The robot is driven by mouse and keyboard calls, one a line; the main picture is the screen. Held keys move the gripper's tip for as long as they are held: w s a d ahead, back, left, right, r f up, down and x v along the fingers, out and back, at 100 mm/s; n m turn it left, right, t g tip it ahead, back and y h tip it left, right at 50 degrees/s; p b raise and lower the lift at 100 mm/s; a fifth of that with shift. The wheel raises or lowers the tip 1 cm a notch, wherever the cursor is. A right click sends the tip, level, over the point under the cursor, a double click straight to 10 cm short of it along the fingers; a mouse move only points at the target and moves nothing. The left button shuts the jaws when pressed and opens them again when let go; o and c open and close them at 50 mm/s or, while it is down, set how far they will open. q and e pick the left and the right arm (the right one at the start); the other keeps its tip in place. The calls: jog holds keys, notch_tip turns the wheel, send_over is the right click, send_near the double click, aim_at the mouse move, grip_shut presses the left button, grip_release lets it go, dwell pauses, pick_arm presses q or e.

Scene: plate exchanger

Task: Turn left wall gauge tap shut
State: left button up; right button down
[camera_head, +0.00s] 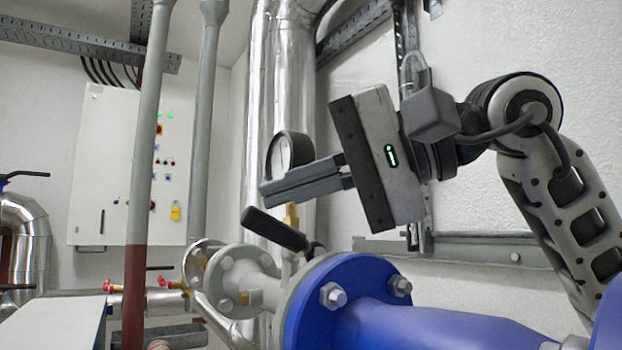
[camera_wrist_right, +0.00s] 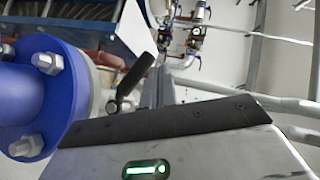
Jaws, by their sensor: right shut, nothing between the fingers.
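A round pressure gauge (camera_head: 288,150) with a white face and dark rim stands above a brass fitting (camera_head: 291,217). A black lever handle (camera_head: 275,228) lies tilted just below, above the grey flanged pipe; it also shows in the right wrist view (camera_wrist_right: 137,74). My right gripper (camera_head: 265,193) is shut and empty. Its fingers point left, in front of the gauge's lower part, and cover part of the gauge stem. The lever is below the fingertips with a visible gap. I cannot tell whether the fingers touch the gauge or stem. My left gripper is not in view.
A blue flanged pipe (camera_head: 345,302) with large bolts is close below my right gripper. Shiny insulated pipes (camera_head: 258,90) rise behind the gauge. A grey cabinet (camera_head: 100,170) hangs on the wall at left. Small red-handled valves (camera_head: 108,287) sit at lower left.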

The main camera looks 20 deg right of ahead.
aim_at(254, 220)
jog(key=shift+s+a+f, duration=0.2)
jog(key=shift+a+f, duration=0.5)
jog(key=shift+a, duration=0.05)
jog(key=shift+a+f+n+h, duration=0.25)
jog(key=shift+f+n+h, duration=0.05)
jog(key=shift+s+f+h+p, duration=0.1)
jog(key=shift+f+h+p, duration=0.05)
jog(key=shift+h+p, duration=0.15)
jog(key=shift+a, duration=0.1)
